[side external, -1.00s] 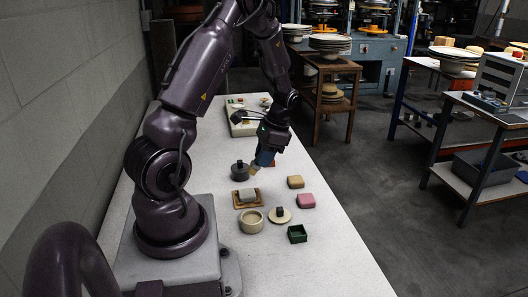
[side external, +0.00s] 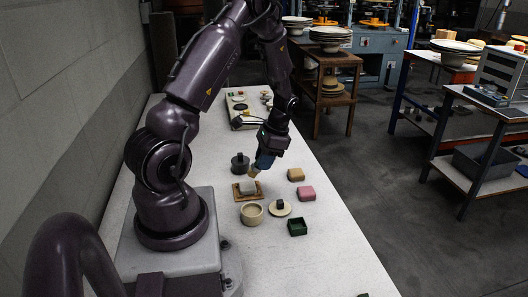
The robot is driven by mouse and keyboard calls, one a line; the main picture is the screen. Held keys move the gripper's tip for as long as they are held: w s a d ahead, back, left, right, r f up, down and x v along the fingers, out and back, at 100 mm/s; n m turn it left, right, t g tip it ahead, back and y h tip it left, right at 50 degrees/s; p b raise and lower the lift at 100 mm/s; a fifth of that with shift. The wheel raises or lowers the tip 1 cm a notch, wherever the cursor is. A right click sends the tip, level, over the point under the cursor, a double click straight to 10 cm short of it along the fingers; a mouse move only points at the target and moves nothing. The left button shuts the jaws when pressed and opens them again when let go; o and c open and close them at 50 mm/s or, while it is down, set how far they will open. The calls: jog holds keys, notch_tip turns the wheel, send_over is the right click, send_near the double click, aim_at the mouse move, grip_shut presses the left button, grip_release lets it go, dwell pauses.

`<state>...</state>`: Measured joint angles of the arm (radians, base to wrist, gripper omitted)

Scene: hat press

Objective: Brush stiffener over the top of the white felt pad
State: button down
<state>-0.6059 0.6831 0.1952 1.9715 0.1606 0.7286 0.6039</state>
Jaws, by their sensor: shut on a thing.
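My gripper (side external: 266,158) is shut on a brush (side external: 254,172), which has a blue upper part and a pale tip pointing down. The white felt pad (side external: 248,186) is a small pale block on a brown tray (side external: 237,197). The brush tip is at the pad's upper right edge; I cannot tell whether it touches. A round cream pot (side external: 252,214) stands in front of the tray, and a pale disc lid with a dark knob (side external: 280,208) lies to its right. I cannot see whether stiffener is in the pot.
A dark lidded pot (side external: 239,164) stands just behind the tray. A tan block (side external: 296,175), a pink block (side external: 306,194) and a green open box (side external: 297,227) stand to the right. The near table (side external: 310,265) is mostly clear.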

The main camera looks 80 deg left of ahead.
aim_at(256, 170)
jog(key=shift+f, duration=0.85)
notch_tip(256, 170, down, 2)
jog(key=shift+a, duration=1.6)
jog(key=shift+d, duration=1.5)
jog(key=shift+s+d, duration=0.1)
jog(key=shift+s, duration=0.9)
jog(key=shift+s+a, duration=0.1)
jog(key=shift+a, duration=1.45)
jog(key=shift+d, duration=1.25)
jog(key=shift+d+r, duration=0.15)
jog(key=shift+r, duration=0.45)
jog(key=shift+d+r, duration=0.15)
jog(key=shift+r, duration=3.3)
